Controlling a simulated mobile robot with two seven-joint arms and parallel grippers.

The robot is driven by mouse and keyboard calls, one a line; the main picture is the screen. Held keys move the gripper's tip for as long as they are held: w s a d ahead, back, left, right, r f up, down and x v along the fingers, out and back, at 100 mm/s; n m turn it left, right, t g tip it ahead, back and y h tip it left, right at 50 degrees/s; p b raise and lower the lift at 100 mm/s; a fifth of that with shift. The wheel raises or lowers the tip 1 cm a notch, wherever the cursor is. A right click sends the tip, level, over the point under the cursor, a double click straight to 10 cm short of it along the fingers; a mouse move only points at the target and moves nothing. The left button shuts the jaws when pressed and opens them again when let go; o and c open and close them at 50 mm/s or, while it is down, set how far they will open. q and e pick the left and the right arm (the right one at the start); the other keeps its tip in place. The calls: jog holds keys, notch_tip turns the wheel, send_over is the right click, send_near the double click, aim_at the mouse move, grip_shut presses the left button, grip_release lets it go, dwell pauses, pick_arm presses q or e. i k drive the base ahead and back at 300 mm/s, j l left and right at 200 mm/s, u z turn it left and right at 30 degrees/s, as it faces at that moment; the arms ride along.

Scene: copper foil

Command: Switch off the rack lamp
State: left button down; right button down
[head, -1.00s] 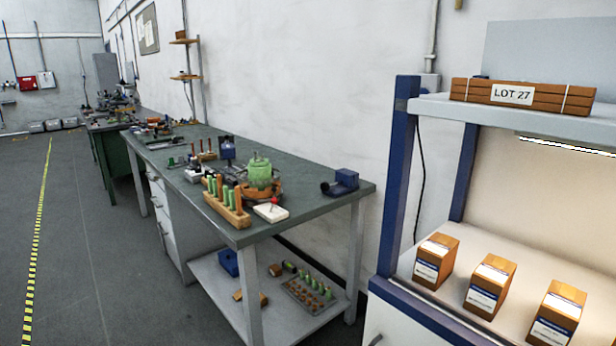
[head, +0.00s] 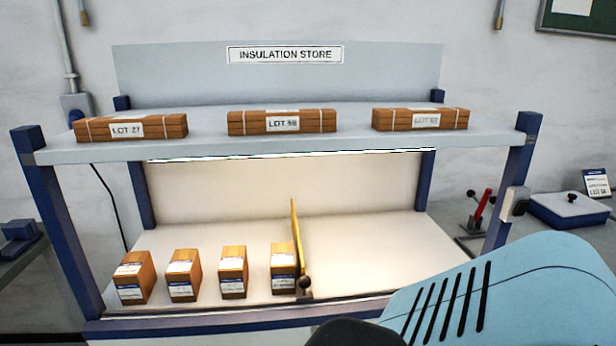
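The rack (head: 80,235) with blue posts and two pale shelves stands in front of me. Its lamp (head: 290,156) is a thin bright strip under the upper shelf, and it looks lit. The back panel and lower shelf below it are bright. A small pale box (head: 514,203), possibly a switch, is on the right post; its lever or button state is too small to tell. A light blue arm link of mine covers the lower right. Neither gripper is in view.
Several brown blocks with labels (head: 183,275) stand on the lower shelf, beside a yellow upright divider (head: 297,240). Three bundles (head: 283,122) lie on the upper shelf. At right are a blue-grey box (head: 568,209) and a red-handled tool (head: 482,205).

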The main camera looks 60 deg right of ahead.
aim_at(522, 206)
jog(key=z, duration=3)
